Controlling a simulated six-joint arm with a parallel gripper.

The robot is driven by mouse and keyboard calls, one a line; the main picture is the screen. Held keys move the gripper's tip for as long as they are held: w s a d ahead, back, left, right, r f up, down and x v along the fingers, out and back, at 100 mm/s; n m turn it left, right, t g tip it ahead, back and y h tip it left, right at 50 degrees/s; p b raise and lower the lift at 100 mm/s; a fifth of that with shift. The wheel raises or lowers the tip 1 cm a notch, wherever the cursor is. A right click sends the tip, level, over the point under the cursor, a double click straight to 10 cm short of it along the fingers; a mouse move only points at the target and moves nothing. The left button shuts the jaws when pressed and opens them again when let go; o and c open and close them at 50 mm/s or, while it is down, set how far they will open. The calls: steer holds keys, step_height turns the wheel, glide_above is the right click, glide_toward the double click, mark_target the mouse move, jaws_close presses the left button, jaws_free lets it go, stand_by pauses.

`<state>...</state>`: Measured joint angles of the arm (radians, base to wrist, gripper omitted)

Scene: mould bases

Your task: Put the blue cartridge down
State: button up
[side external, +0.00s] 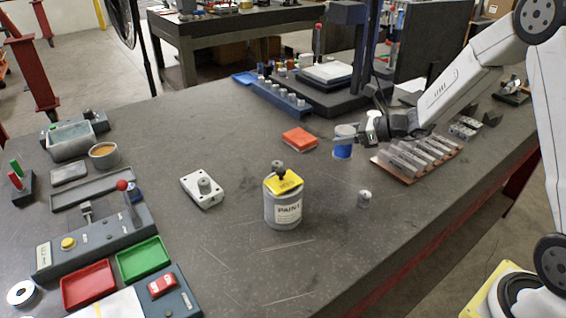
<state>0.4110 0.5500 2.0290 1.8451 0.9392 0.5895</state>
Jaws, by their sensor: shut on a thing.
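My gripper (352,138) is at the right of the middle in the side external view, reaching in from the right. It is shut on the blue cartridge (343,150), a small blue cylinder with a pale top. The cartridge looks upright, by the gripper's tip. I cannot tell whether its bottom touches the table (235,255) or hangs a little above it. The far side of the cartridge and the inner faces of the fingers are hidden.
A red block (299,139) lies just left of the cartridge. A row of grey blocks on a brown board (378,163) is close on the right.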

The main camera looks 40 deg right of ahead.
mark_target(338, 149)
steer(key=shift+w+f, duration=0.75)
steer(key=shift+f, duration=0.05)
steer(key=shift+w+d+f, duration=0.1)
steer(key=shift+w+f, duration=0.2)
steer(key=shift+f, duration=1.55)
steer(key=shift+f, duration=0.15)
steer(key=o, duration=1.3)
